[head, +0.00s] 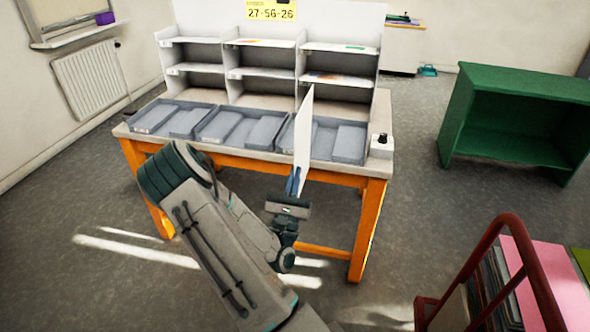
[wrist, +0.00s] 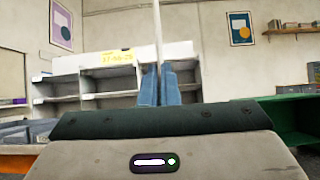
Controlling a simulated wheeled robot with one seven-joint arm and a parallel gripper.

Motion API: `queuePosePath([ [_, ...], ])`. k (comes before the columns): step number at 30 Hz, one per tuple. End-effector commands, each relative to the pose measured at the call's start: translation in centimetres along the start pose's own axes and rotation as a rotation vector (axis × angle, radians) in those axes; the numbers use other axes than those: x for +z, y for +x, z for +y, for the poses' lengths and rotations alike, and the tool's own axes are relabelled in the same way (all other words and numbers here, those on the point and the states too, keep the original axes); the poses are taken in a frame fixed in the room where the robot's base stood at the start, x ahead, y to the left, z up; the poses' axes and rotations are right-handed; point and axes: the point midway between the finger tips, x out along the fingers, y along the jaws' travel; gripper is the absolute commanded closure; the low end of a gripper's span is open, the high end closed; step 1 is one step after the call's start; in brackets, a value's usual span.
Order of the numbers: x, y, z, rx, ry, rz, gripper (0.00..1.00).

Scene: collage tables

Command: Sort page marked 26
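My gripper (head: 295,180) is shut on a thin white page (head: 304,135), held upright and nearly edge-on in front of the table. In the wrist view the page (wrist: 157,35) rises as a thin strip between the blue fingers (wrist: 159,88). No marking on the page is readable. A yellow sign (head: 270,10) above the shelves reads 27-56-26. The grey sorting rack (head: 232,60) has three columns of shelves, some with sheets on them. Three grey trays sit along the table's front: left (head: 143,122), middle (head: 207,130) and right (head: 360,140), the right one partly hidden by the page.
The table (head: 385,170) has an orange frame; a small box with a black knob (head: 382,146) sits at its right corner. A green shelf (head: 515,120) stands to the right. A red-framed cart (head: 500,225) with pages is at lower right. Floor between them is open.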

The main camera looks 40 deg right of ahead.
Motion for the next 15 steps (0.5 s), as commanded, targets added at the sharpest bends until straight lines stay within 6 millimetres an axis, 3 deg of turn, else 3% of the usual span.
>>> queuePosePath([
  [15, 0.33, 0.24, 0.00, 0.081, -0.106, 0.002, 1.00],
])
